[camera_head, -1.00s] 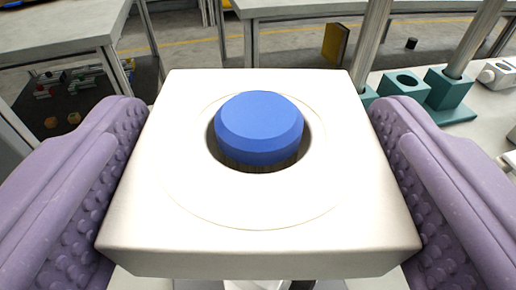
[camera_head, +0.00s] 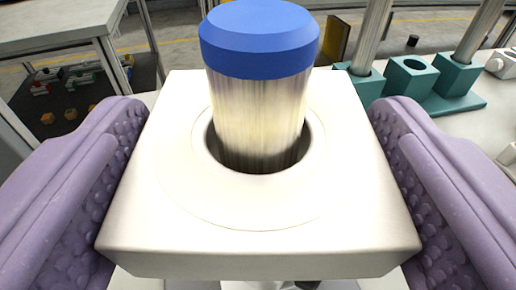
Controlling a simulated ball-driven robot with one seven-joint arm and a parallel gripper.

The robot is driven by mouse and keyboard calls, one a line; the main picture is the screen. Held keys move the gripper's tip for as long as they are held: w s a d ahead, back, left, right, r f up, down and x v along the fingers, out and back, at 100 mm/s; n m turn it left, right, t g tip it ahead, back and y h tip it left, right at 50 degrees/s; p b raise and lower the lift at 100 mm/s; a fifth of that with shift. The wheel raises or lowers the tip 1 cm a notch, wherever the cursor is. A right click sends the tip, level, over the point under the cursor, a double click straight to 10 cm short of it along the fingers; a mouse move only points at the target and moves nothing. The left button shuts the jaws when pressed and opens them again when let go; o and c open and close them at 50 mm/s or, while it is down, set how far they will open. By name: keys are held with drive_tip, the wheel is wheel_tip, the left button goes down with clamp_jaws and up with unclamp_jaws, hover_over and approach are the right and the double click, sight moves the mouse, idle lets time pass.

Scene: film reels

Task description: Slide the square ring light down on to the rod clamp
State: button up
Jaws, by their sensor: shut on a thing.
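The square ring light (camera_head: 258,245) is a white block with a round hole, held level between the purple fingers of my gripper (camera_head: 258,190). The gripper is shut on its left and right sides. A pale metal rod with a blue cap, the rod clamp (camera_head: 258,105), stands up through the hole. The cap and a good length of the rod show above the ring light. A dark gap shows around the rod in the hole. The lower part of the rod and whatever is under the ring light are hidden by the block.
A teal holder (camera_head: 412,80) with metal posts and an empty hole stands at the back right. White parts (camera_head: 500,65) lie at the right edge. A grey table (camera_head: 60,22) is at the back left, with small coloured items on a shelf under it.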

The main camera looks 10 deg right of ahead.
drive_tip(key=shift+f+b, duration=1.55)
drive_tip(key=shift+f, duration=0.05)
drive_tip(key=shift+f+b, duration=0.5)
drive_tip(key=shift+b, duration=0.2)
drive_tip(key=o, duration=1.1)
drive_tip(key=shift+c, duration=0.2)
drive_tip(key=p+v, duration=0.1)
drive_tip(key=v, duration=0.7)
drive_tip(key=shift+p, duration=0.35)
drive_tip(key=shift+w, duration=0.1)
